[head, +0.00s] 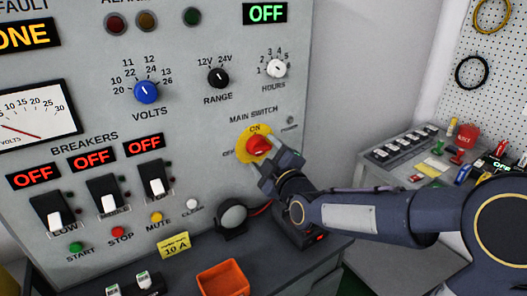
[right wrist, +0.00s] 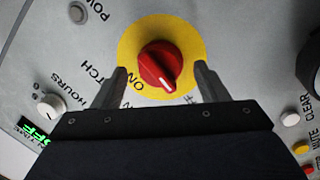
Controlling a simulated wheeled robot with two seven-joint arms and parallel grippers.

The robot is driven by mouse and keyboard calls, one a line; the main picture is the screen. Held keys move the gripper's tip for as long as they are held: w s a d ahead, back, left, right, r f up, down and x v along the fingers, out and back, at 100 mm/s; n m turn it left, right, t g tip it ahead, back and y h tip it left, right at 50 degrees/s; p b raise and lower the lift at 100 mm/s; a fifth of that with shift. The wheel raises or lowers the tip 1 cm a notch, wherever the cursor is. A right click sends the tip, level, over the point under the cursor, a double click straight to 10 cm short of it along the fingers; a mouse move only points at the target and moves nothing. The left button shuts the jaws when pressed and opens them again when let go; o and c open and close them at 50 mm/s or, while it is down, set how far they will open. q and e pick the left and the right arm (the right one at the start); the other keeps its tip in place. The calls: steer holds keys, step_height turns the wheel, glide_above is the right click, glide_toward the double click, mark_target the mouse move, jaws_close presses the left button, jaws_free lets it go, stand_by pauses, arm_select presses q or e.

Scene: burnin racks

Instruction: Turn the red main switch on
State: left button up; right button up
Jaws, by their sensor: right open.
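The red main switch (head: 258,146) is a rotary knob on a round yellow plate (head: 243,154) at the right of the grey panel. In the right wrist view the knob (right wrist: 161,66) has a white pointer line aimed down and right, toward the partly hidden OFF lettering. The ON lettering is at its lower left. My right gripper (head: 268,156) is open at the switch. In the right wrist view its fingers (right wrist: 161,72) are on either side of the knob, with visible gaps between them and the red part. My left gripper is not in view.
The panel has a blue volts knob (head: 146,92), a black range knob (head: 218,78), a white hours knob (head: 276,68) and breakers (head: 106,195) reading OFF. Below are a round dark-rimmed part (head: 232,214) and an orange bin (head: 222,280). A side bench stands right.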

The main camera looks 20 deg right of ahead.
steer(key=shift+w, duration=0.85)
steer(key=c, duration=1)
